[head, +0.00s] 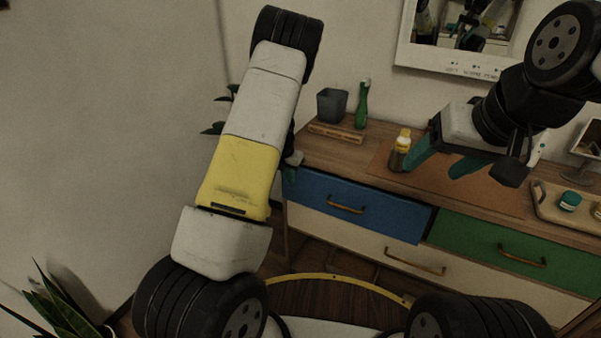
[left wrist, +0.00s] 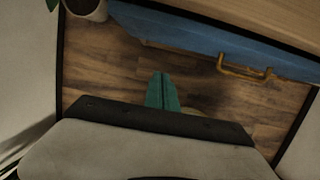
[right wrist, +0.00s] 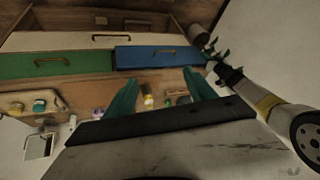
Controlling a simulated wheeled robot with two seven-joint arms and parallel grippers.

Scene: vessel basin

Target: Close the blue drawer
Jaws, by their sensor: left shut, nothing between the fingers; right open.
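The blue drawer (head: 318,194) is at the upper left of the wooden dresser, with a brass handle (head: 346,205). Its front seems to stand slightly forward of the green drawer (head: 480,243). It also shows in the left wrist view (left wrist: 190,37) and the right wrist view (right wrist: 135,58). My left gripper (head: 291,172) is shut and empty beside the blue drawer's left end; contact cannot be told. Its teal fingers show together in the left wrist view (left wrist: 163,91). My right gripper (head: 436,170) is open and empty above the dresser top; its fingers are spread in the right wrist view (right wrist: 160,90).
A yellow-capped bottle (head: 401,152) stands near my right fingers. A grey cup (head: 332,106) and green bottle (head: 362,104) stand at the back left. A tray (head: 549,203) with small jars lies at the right. White drawers (head: 365,242) are below; a mirror (head: 405,58) hangs behind.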

